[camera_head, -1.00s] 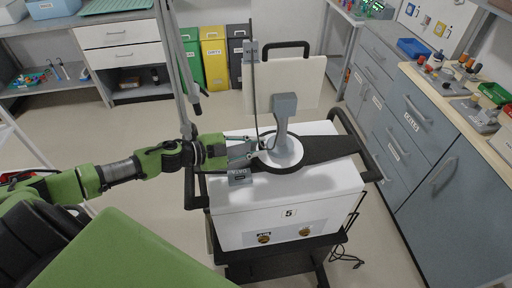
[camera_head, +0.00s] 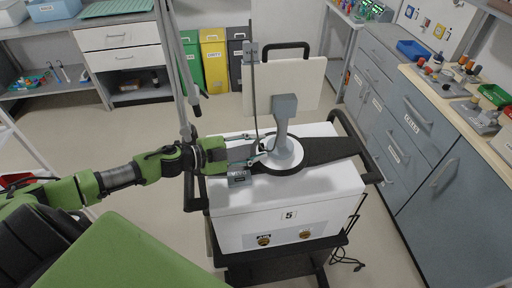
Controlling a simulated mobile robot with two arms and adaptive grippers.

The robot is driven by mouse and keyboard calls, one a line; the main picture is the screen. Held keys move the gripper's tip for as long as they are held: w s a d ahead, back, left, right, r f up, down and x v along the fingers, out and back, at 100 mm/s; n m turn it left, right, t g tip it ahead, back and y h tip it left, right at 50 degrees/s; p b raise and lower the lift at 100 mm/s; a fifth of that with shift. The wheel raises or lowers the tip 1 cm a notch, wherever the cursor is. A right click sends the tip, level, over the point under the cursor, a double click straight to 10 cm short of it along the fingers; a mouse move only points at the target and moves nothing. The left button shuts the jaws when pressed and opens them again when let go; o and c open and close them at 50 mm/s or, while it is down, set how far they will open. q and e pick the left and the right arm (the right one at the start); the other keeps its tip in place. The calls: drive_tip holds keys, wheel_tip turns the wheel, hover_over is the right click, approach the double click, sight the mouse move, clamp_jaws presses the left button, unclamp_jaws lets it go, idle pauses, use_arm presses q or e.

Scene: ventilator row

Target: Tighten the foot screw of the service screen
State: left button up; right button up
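The service screen (camera_head: 284,87) is a cream panel seen from behind, with a black handle on top. Its grey post (camera_head: 285,115) rises from a round light-grey foot (camera_head: 285,154) on the white ventilator unit (camera_head: 230,206) marked 5. My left gripper (camera_head: 257,155) reaches in from the left at the foot's left side, by a grey labelled block (camera_head: 239,177). Its fingers are small and overlap the foot's edge, so I cannot tell whether they are closed or touch a screw. The foot screw itself is not clearly visible. My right gripper is out of view.
A thin upright rod (camera_head: 252,90) stands just beside the gripper. The unit sits on a dark trolley with black rails (camera_head: 356,138). Grey cabinets and a worktop (camera_head: 440,95) with knobbed fixtures line the right. Green, yellow and dark bins (camera_head: 213,62) stand behind; the floor between is open.

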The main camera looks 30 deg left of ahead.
sight(259, 148)
use_arm(q)
drive_tip(key=shift+s+a+f, duration=0.1)
drive_tip(key=shift+s+f, duration=0.05)
drive_tip(key=shift+v, duration=3.9)
